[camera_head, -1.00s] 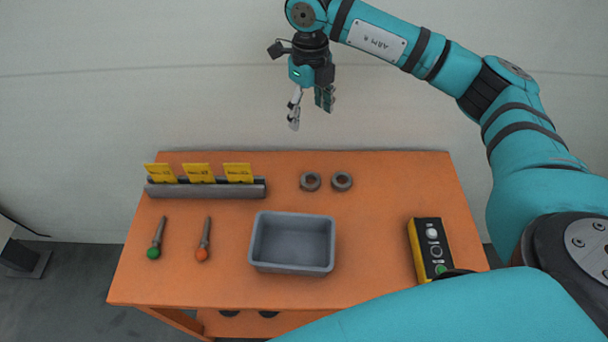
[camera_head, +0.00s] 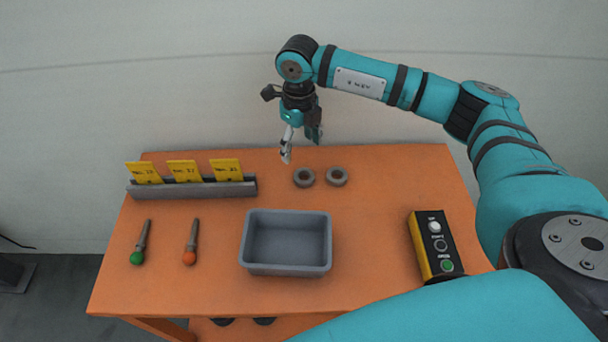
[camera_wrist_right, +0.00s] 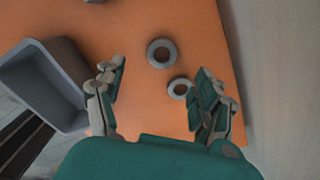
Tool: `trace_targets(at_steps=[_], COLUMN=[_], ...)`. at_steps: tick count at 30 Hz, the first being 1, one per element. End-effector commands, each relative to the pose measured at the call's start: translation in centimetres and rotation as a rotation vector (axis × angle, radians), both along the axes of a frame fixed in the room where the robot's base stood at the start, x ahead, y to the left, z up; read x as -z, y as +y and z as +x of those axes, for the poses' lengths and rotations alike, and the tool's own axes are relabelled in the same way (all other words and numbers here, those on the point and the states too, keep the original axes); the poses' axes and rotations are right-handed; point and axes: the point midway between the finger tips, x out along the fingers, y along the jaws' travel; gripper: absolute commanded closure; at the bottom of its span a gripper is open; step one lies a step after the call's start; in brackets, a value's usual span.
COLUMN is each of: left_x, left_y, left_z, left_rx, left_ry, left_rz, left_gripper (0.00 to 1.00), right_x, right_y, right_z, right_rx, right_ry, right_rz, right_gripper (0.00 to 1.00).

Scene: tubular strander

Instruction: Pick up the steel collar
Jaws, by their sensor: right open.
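Two grey steel collars lie flat on the orange table, side by side with a small gap. The left collar (camera_head: 304,177) and the right collar (camera_head: 337,176) are near the table's back edge. In the right wrist view one collar (camera_wrist_right: 161,53) shows whole, and the other collar (camera_wrist_right: 180,88) sits lower, close to a finger. I cannot tell which of the two is meant. My right gripper (camera_head: 301,148) is open and empty, above the back of the table and a little behind the collars. It also shows in the right wrist view (camera_wrist_right: 158,92). My left gripper is not in view.
A grey bin (camera_head: 286,268) stands in front of the collars. A grey rack (camera_head: 195,189) with yellow cards is at the back left. Two tools with green (camera_head: 137,257) and orange (camera_head: 190,257) ends lie front left. A button box (camera_head: 436,246) stands at right.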

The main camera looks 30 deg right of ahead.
Motion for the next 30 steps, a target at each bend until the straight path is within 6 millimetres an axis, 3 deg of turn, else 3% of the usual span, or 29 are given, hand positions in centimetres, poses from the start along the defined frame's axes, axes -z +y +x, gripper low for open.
trace_targets(at_steps=[6, 14, 24, 30], left_x=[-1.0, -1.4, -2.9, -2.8], left_y=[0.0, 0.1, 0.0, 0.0], left_z=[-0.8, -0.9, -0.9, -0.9], left_rx=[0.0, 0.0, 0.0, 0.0], left_ry=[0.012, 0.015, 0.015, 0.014], left_rz=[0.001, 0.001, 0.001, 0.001], left_gripper=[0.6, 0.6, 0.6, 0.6], right_x=[4.1, 6.0, 10.4, 10.8], right_y=[0.0, -0.1, -0.4, -0.4], right_z=[-0.1, -0.2, -0.5, -0.5], right_rx=[-0.001, -0.001, 0.0, -0.001], right_ry=[0.003, 0.002, 0.001, 0.0], right_rz=[0.0, 0.0, 0.001, 0.001], right_gripper=[0.29, 0.29, 0.29, 0.29])
